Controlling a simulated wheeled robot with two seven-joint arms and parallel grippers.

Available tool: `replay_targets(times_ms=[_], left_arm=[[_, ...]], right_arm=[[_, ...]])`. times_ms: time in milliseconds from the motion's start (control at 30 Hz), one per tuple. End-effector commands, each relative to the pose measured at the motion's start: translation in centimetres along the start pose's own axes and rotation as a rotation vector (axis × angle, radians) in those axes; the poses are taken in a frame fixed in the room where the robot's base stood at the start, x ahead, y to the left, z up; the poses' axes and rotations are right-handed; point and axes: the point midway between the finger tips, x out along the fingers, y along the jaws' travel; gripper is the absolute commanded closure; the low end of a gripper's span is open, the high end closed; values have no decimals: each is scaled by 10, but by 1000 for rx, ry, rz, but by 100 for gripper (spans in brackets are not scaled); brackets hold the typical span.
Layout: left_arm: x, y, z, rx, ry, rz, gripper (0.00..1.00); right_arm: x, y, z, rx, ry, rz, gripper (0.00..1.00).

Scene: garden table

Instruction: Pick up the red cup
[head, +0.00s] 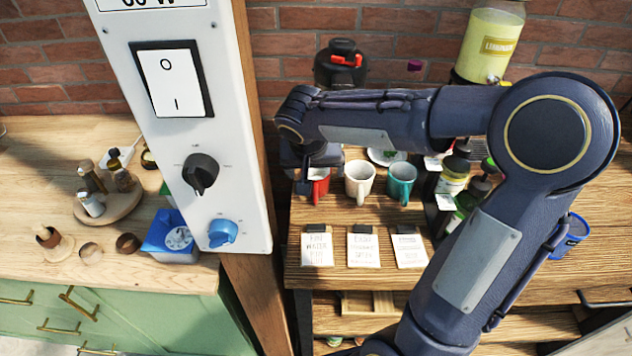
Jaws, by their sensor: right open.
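The red cup (318,186) stands on the wooden table at the left end of a row of cups. My right gripper (314,166) is over it, pointing down, and is open. One dark finger shows at the cup's left side. The gripper and wrist hide part of the cup's rim, and I cannot tell whether the fingers touch it. My left gripper is not in view.
A cream cup (359,181) and a teal cup (401,184) stand close to the right. Several label cards (363,250) lie in front. Bottles (453,178) stand further right. A white switch panel (188,130) on a wooden post rises at the left.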

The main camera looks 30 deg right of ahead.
Motion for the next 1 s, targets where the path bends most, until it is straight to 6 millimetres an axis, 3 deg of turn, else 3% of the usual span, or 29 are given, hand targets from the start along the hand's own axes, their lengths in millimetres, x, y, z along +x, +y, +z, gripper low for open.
replay_targets(times_ms=[100,367,733,1000], left_arm=[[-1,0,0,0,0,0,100],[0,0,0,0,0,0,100],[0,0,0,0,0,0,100],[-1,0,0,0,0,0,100]], right_arm=[[11,1,0,0,-2,1,15],[13,0,0,-1,0,-1,16],[12,0,0,0,0,-1,65],[12,0,0,0,1,-1,67]])
